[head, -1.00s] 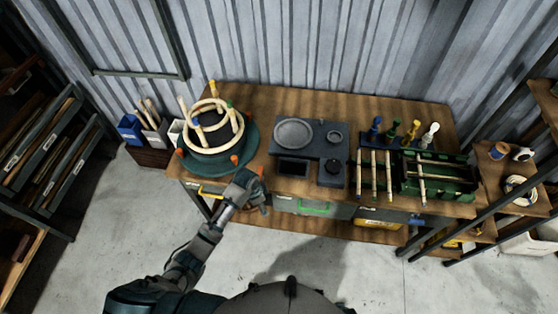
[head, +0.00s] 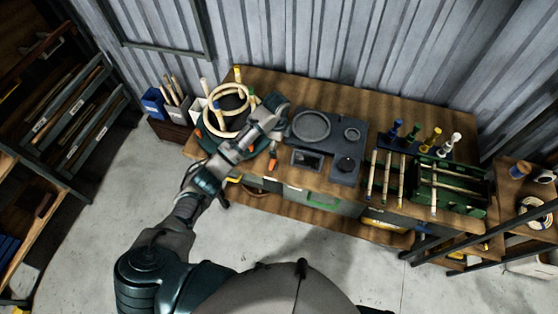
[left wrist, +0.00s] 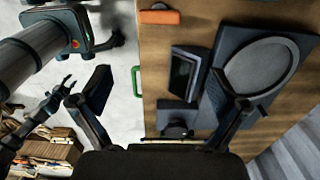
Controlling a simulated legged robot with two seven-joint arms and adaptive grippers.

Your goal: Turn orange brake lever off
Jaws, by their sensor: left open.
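A small orange lever (head: 272,165) stands at the front edge of the workbench, between the round bending jig and the dark panel. It also shows in the left wrist view as an orange bar (left wrist: 160,17) at the top edge. My left gripper (head: 276,108) is above the bench, behind the lever and left of the panel's round dish. Its two fingers are spread apart and empty in the left wrist view (left wrist: 158,92). The lever lies outside the fingers, apart from them. A dark fingered shape (left wrist: 55,103), likely my right gripper, is off the bench; its jaw state is unclear.
The jig with pale rattan rings (head: 228,122) is partly covered by my left arm. The dark panel (head: 345,115) holds a dish and a screen. A green rack (head: 465,185) with rattan sticks and several colored tools stands to the right. A green drawer handle (head: 322,204) is below.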

